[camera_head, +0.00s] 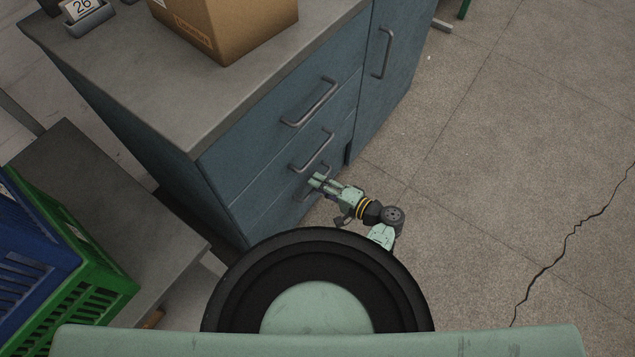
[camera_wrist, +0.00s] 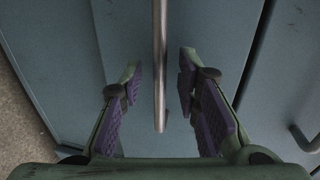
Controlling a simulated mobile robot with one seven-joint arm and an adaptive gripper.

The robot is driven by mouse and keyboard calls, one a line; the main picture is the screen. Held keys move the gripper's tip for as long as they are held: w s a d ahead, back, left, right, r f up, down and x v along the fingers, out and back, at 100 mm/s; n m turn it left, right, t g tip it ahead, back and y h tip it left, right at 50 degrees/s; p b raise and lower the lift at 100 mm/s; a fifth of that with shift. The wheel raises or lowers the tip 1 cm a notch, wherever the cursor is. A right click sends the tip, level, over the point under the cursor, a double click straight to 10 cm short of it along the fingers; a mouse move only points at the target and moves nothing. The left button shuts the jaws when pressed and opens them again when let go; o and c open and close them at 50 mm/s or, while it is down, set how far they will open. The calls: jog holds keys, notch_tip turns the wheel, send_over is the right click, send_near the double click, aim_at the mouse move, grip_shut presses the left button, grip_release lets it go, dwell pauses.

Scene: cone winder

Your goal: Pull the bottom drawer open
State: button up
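The blue cabinet has three stacked drawers with grey bar handles. The bottom drawer (camera_head: 272,217) looks closed, its front in line with the others. Its handle (camera_head: 307,192) is partly hidden behind my gripper (camera_head: 317,180), which is at the drawer front. In the wrist view, a handle bar (camera_wrist: 160,50) runs between the two purple-padded fingers of my gripper (camera_wrist: 160,82). The fingers are spread, with a visible gap on each side of the bar. I cannot tell how deep the bar sits between them.
The middle drawer handle (camera_head: 312,152) is just above my gripper, and the top drawer handle (camera_head: 310,103) is higher. A cabinet door (camera_head: 385,85) is to the right. A cardboard box (camera_head: 232,25) sits on top. Crates (camera_head: 85,300) and a grey bench (camera_head: 95,180) are left. Floor at right is clear.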

jog(key=shift+w+a+f, duration=0.15)
jog(key=shift+w+a, duration=0.15)
jog(key=shift+a, duration=0.15)
grip_shut()
dwell(0.7)
